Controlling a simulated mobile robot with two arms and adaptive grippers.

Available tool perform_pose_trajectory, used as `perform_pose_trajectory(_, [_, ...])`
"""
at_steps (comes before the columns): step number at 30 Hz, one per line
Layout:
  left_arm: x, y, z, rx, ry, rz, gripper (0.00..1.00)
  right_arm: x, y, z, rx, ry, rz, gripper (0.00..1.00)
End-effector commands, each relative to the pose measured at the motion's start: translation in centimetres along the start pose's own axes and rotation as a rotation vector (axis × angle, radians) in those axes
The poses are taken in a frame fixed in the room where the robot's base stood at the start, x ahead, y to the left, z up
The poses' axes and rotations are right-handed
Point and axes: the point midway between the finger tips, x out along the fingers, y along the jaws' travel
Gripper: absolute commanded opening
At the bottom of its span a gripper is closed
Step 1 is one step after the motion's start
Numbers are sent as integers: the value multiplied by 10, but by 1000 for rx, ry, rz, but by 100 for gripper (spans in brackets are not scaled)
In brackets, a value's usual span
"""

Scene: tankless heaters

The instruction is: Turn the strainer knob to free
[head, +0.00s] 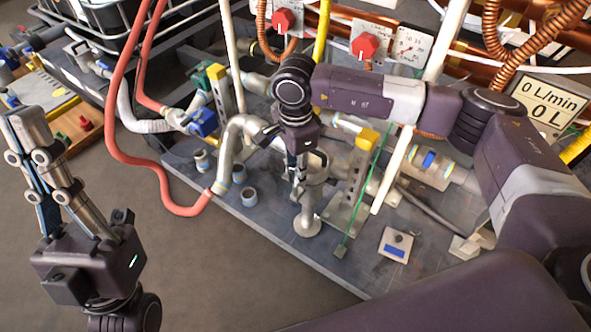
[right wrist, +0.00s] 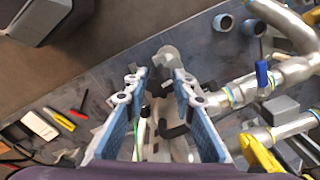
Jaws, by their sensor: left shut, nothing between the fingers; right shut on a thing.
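My right gripper (head: 301,180) points down at a grey metal pipe fitting (head: 308,226) with a round end, in the middle of the floor plate. My left gripper (head: 24,122) is shut and empty, raised over bare floor at the far left, away from the pipes.
A blue valve handle (right wrist: 262,74) and a yellow handle (right wrist: 262,155) sit close to the right gripper. Red knobs (head: 365,46), copper coils and a flow display (head: 547,101) stand at the back. A red hose (head: 113,110) loops at the left. The front floor is clear.

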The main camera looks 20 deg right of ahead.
Motion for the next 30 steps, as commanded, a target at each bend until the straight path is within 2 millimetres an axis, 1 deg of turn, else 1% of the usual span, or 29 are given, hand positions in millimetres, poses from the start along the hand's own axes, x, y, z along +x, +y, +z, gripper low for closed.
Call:
perform_pose_trajectory(3, [0,0,0,0,0,0,0,-1,-1,0,1,0,-3,0])
perform_pose_trajectory(4, [0,0,0,0,0,0,0,-1,-1,0,1,0,-3,27])
perform_pose_trajectory(8, [0,0,0,0,0,0,0,-1,-1,0,2,0,-2,41])
perform_pose_trajectory(16, [0,0,1,-2,-4,-1,0,-1,0,0,2,0,-1,41])
perform_pose_trajectory(20, [0,0,1,-2,-4,-1,0,-10,-1,0,1,0,-3,41])
perform_pose_trajectory(23, [0,0,1,-1,-3,-1,0,-26,-1,0,1,0,-5,41])
perform_pose_trajectory(30, [0,0,1,-1,-3,-1,0,-78,-2,0,1,0,-6,41])
